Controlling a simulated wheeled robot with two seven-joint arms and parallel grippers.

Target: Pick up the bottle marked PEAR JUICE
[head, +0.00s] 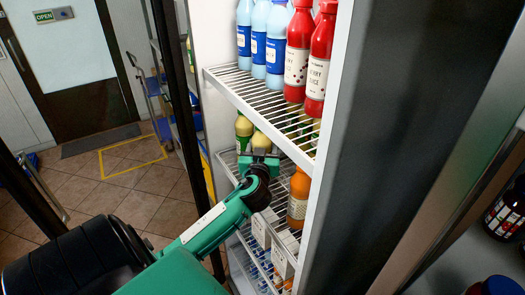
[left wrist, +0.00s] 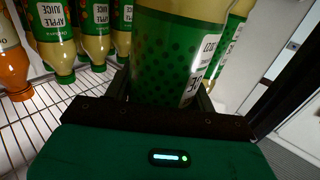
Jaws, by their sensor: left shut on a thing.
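My left gripper (head: 260,158) reaches into the open fridge at the middle shelf. It is shut on a pale-yellow bottle with a dotted green label (left wrist: 160,58), which fills the middle of the left wrist view. Only part of the label's side text shows, and I cannot read the juice name. In the head view the held bottle (head: 262,139) shows just above the gripper. I cannot tell whether it still touches the shelf. My right gripper is not in view.
Bottles marked APPLE JUICE (left wrist: 55,35) stand left of the held bottle, beside an orange bottle (left wrist: 12,55). The wire shelf above (head: 262,112) holds red bottles (head: 299,50) and blue-labelled bottles (head: 258,38). The fridge side wall (head: 345,90) is close on the right.

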